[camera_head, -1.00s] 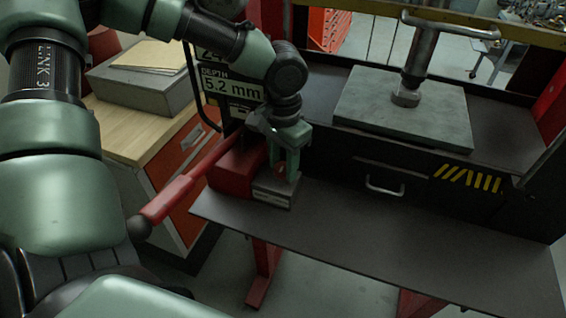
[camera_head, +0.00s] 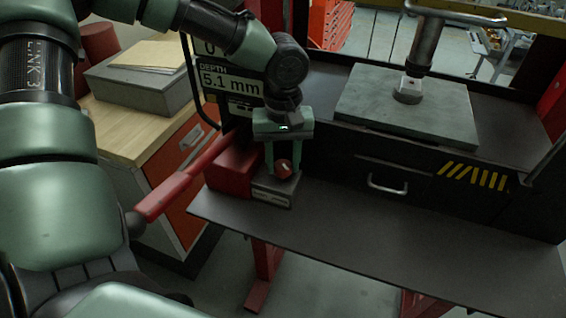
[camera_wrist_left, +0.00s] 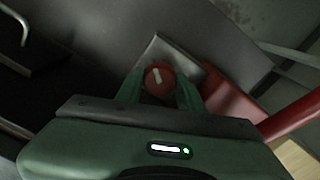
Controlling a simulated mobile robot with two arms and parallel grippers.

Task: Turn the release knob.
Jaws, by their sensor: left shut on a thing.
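The release knob (camera_head: 283,168) is a small red round knob on the grey metal block (camera_head: 275,194) at the front of a red pump housing. It also shows in the left wrist view (camera_wrist_left: 159,78), with a pale mark across its face. My left gripper (camera_head: 282,170) reaches down from above, its two green fingers on either side of the knob and shut on it. In the left wrist view the fingertips (camera_wrist_left: 158,82) flank the knob. My right gripper is in neither view.
A red pump lever (camera_head: 175,195) with a dark ball end sticks out to the left. A display (camera_head: 230,82) reading depth 5.1 mm stands behind the arm. A steel plate (camera_head: 410,108) with a T-handled post is on the right. The dark front shelf (camera_head: 400,250) is clear.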

